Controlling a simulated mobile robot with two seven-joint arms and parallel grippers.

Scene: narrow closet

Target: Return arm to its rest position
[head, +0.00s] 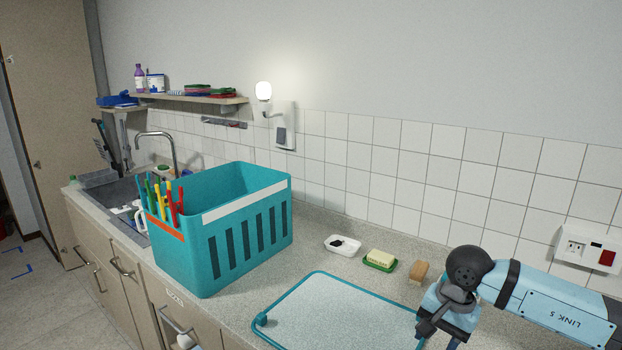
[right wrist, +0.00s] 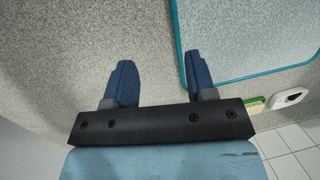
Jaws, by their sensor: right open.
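My right arm (head: 555,308), light blue with a "LINK 5" label, comes in from the right over the counter. Its bent wrist part is beside the right edge of a teal-rimmed tray or board (head: 335,312). In the right wrist view my right gripper (right wrist: 160,78) has its two blue fingers apart with nothing between them. Speckled counter shows behind the fingers, and the teal-rimmed board (right wrist: 250,40) lies just to the right of them. The fingertips cannot be made out in the head view. My left arm and gripper are not in view.
A teal crate (head: 240,225) with clips on its rim stands left on the counter (head: 325,258). A white dish (head: 343,244), a soap on a green dish (head: 380,260) and a brown block (head: 418,272) lie near the tiled wall. A sink and tap (head: 160,140) are far left.

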